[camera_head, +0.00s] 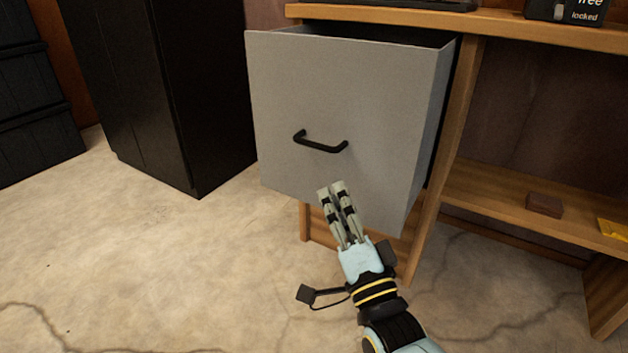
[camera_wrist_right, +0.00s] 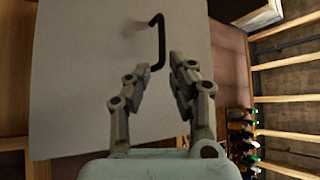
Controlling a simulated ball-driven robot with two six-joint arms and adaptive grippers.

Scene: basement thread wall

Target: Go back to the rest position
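My right gripper (camera_head: 331,188) is in front of the lower part of a grey drawer (camera_head: 350,90), below its black bar handle (camera_head: 320,147). The drawer stands pulled out from a wooden bench. In the right wrist view, a gap shows between the two fingers of the right gripper (camera_wrist_right: 160,72), and nothing is between them. The handle (camera_wrist_right: 160,42) is ahead of the fingertips there, apart from them as far as I can tell. My left gripper is not in view.
A black cabinet (camera_head: 160,90) stands left of the drawer, with dark stacked boxes (camera_head: 40,120) at the far left. The wooden bench top (camera_head: 500,28) holds a black box marked "locked" (camera_head: 565,12). A brown block (camera_head: 544,204) and a yellow item (camera_head: 612,234) lie on the lower shelf. The left floor is clear.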

